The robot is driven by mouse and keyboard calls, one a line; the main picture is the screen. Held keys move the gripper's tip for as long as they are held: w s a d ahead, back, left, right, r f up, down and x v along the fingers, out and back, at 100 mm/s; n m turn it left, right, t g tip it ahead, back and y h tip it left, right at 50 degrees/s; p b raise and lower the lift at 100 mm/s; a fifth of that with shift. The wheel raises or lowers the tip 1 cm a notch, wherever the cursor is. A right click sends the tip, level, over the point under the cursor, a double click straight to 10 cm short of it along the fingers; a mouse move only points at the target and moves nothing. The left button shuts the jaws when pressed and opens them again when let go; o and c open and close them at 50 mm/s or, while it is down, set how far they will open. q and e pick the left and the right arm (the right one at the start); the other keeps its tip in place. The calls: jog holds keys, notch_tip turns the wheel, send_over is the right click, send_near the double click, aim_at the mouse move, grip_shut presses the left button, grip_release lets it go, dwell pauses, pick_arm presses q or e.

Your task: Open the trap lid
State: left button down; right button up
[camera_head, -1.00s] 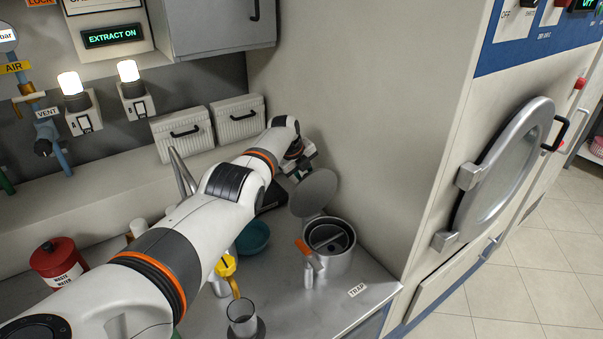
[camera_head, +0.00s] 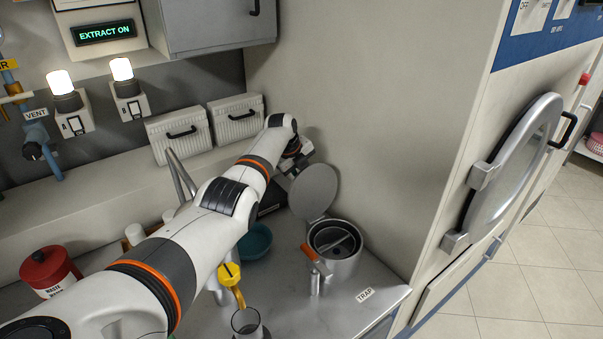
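The trap is a round metal pot (camera_head: 346,267) on the bench, behind the "TRAP" label (camera_head: 365,295). Its round grey lid (camera_head: 313,192) stands raised at the pot's back left. The pot's mouth is uncovered and shows a dark inside with a bar across it. An orange-handled part (camera_head: 310,252) is at the pot's left front. My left arm reaches across from the left, and its gripper (camera_head: 290,170) is just behind and above the lid's upper left edge. The fingers are small and partly hidden, so contact and opening are unclear. My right gripper is out of view.
The cabinet wall (camera_head: 375,130) rises close behind the trap.

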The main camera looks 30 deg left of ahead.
pick_arm(q)
jog(key=shift+s+a+f, duration=0.1)
jog(key=shift+f, duration=0.2)
jog(key=c, duration=1.2)
grip_release()
jog(key=shift+c, duration=0.2)
jog(key=shift+o, duration=0.7)
jog(key=shift+a, duration=0.1)
jog(key=shift+r, duration=0.1)
jog(key=v, duration=1.1)
jog(key=shift+r+b, duration=0.3)
jog(key=shift+r, duration=0.05)
jog(key=shift+s+a, duration=0.1)
